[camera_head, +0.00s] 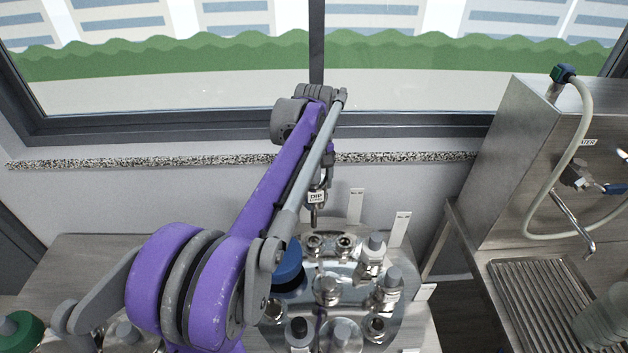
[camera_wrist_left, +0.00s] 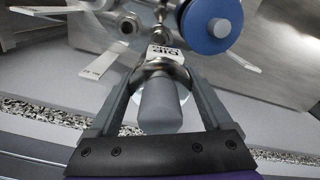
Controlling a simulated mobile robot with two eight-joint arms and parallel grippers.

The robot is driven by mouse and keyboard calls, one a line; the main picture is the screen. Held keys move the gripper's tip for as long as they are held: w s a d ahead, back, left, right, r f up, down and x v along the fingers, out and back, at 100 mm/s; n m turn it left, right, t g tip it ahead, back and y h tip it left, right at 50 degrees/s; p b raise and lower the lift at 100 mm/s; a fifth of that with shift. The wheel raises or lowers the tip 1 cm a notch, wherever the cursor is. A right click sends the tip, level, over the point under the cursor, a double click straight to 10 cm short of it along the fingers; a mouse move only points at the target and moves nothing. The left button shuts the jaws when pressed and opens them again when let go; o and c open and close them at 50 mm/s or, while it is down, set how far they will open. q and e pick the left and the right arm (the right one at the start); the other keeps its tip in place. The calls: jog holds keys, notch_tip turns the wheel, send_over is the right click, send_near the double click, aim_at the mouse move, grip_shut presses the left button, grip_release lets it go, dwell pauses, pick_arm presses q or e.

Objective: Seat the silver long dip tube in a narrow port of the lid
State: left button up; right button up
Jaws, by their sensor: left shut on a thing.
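The silver dip tube (camera_head: 313,216) hangs roughly upright below my left gripper (camera_head: 318,182) in the head view, with a white "DIP" label (camera_head: 316,196) on it. In the left wrist view my left gripper (camera_wrist_left: 163,72) is shut on the tube's top fitting, whose grey rounded end (camera_wrist_left: 160,108) sits between the fingers. The shiny metal lid (camera_head: 335,268) lies below, carrying several capped fittings. Two small open-looking ports (camera_head: 345,242) are at its back edge. The tube's lower end appears near the left back port (camera_head: 315,242); I cannot tell whether it has entered. My right gripper is out of view.
A blue-capped fitting (camera_head: 288,268) stands on the lid's left, partly behind my arm. White tags (camera_head: 400,229) stick out around the lid. A steel water station (camera_head: 525,180) with a hose and drain grid (camera_head: 530,300) is at right. The window wall is behind.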

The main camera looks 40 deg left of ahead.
pick_arm(q)
jog(key=b, duration=0.4)
send_over(314, 226)
jog(key=shift+w+a+f, duration=0.15)
jog(key=shift+f, duration=2.15)
jog(key=shift+w+a+f, duration=0.1)
jog(key=shift+f, duration=2.15)
jog(key=shift+f+b, duration=1.75)
jog(key=shift+f, duration=1.45)
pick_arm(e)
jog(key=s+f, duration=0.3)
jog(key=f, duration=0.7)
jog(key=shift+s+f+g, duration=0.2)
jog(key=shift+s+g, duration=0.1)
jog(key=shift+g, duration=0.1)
pick_arm(q)
jog(key=shift+f, duration=0.3)
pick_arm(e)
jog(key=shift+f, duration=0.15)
